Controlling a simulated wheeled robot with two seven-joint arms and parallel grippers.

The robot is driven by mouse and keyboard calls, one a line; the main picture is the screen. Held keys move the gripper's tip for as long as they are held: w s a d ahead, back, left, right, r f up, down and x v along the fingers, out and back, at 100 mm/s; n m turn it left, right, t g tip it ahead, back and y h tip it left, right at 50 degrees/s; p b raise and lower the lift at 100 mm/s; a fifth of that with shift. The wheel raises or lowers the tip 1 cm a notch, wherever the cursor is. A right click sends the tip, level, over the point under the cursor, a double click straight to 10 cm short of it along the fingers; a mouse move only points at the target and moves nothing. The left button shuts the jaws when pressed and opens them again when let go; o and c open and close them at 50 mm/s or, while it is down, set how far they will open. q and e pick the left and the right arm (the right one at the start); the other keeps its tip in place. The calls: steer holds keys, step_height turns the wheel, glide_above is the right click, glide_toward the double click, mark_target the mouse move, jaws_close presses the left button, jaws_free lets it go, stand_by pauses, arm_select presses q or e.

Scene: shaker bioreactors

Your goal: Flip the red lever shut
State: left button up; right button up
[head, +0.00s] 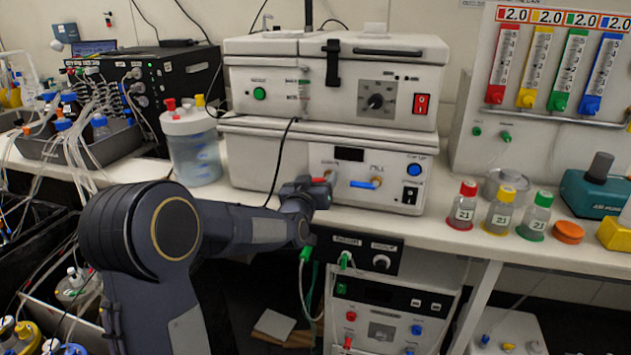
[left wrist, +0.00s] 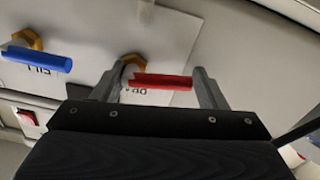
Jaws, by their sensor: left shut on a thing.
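The red lever (left wrist: 162,81) sits on a brass valve on the front panel of the lower white unit (head: 262,160). My left gripper (left wrist: 162,88) is shut on it, with one finger at each end of the lever. In the left wrist view the lever lies nearly level, roughly in line with the blue lever (left wrist: 38,58) on the neighbouring valve. In the head view my left gripper (head: 325,187) hides most of the red lever; only a small red part (head: 320,180) shows. My right gripper is not in view.
The blue lever (head: 366,184) is just right of my gripper. A lidded bottle (head: 195,158) stands left of the unit. Three capped bottles and an orange lid (head: 568,232) stand on the bench to the right. A panel with green hose fittings (head: 350,254) is below.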

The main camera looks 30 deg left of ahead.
arm_select(q)
steer(key=shift+r+m, duration=0.3)
steer(key=shift+m, duration=0.9)
steer(key=o, duration=0.8)
steer(key=shift+o, duration=0.2)
steer(key=v, duration=0.7)
steer(key=shift+s+b, duration=0.35)
steer(key=shift+s, duration=0.05)
steer(key=shift+d, duration=0.1)
